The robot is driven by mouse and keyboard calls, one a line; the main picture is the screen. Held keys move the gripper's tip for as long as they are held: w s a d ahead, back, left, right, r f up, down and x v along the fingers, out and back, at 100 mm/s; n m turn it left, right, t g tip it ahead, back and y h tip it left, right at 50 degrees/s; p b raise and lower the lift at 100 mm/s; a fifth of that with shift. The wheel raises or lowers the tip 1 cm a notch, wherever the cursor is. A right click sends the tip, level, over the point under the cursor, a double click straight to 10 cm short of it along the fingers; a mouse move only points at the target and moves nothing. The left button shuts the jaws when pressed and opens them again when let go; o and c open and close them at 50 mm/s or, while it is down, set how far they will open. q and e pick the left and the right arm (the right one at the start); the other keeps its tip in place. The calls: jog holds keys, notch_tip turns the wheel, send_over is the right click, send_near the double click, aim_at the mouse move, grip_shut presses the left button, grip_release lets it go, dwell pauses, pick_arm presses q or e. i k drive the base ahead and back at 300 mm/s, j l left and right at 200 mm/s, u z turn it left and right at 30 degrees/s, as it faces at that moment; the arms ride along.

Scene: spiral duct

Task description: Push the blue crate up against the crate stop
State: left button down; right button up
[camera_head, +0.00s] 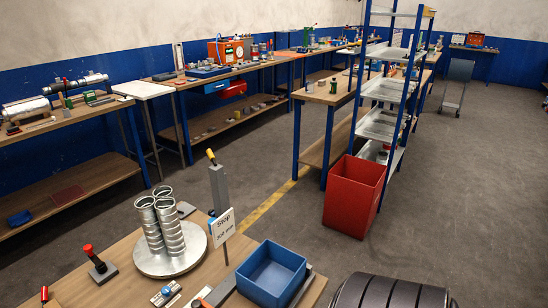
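The blue crate (271,275) is an open, empty-looking box on the near wooden table, at the table's right side. A small white sign (221,227) that seems to read "Stop" and a length in mm stands on a thin post just left of and behind the crate. I cannot clearly make out the crate stop itself. Neither of my grippers is in view.
On the near table (119,284), a round metal plate (157,264) with ribbed ducts stands left of the crate. A red-knobbed black holder (99,263) and small tools lie further left. A red bin (353,195) stands on the floor beyond.

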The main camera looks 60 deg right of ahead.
aim_at(269, 277)
jog(key=z, duration=1.8)
